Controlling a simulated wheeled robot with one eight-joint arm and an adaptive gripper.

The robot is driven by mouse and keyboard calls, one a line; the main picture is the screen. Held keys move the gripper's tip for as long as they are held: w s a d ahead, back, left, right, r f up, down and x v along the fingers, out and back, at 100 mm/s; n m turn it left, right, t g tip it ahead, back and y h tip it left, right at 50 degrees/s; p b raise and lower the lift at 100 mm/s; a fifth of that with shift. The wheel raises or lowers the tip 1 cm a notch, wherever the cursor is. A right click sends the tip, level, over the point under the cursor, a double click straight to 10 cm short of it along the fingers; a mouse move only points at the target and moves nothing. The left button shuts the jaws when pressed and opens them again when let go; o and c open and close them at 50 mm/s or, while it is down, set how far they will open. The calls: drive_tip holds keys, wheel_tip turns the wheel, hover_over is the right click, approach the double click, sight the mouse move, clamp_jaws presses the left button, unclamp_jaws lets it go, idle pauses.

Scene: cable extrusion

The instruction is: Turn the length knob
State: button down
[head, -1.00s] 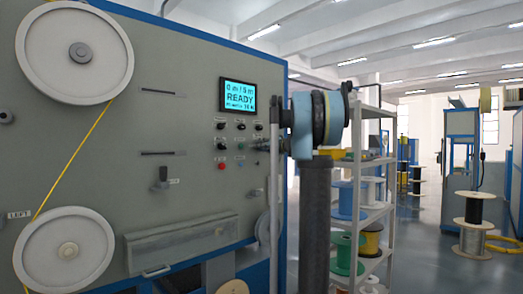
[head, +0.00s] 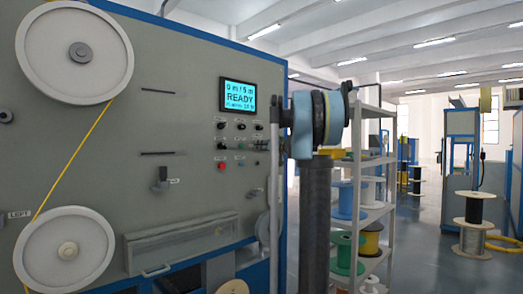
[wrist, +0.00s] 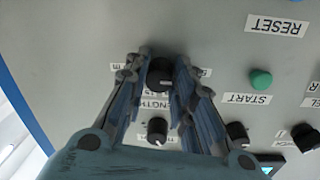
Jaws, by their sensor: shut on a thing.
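The length knob (wrist: 160,74) is a round black knob with a pale pointer mark, on the grey control panel (wrist: 215,45). It shows in the wrist view, where the panel appears upside down. Its label is partly covered. The two fingers of my gripper (wrist: 162,66) stand on either side of the knob, shut on it. In the head view, my arm's end is at the panel's right edge, and the fingers are hard to make out there.
Another black knob (wrist: 157,130) lies between the finger bases. A green START button (wrist: 261,79) and more knobs are to the right. In the head view, the display (head: 238,96) reads READY above the controls. A shelf with spools (head: 362,200) stands right of the machine.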

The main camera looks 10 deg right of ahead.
drive_tip(key=shift+f, duration=0.15)
drive_tip(key=c, duration=1.3)
unclamp_jaws()
drive_tip(key=shift+d, duration=0.1)
drive_tip(key=v, duration=1.1)
drive_tip(key=shift+s+d+f, duration=0.1)
drive_tip(key=shift+s+d, duration=0.1)
drive_tip(key=shift+s, duration=0.15)
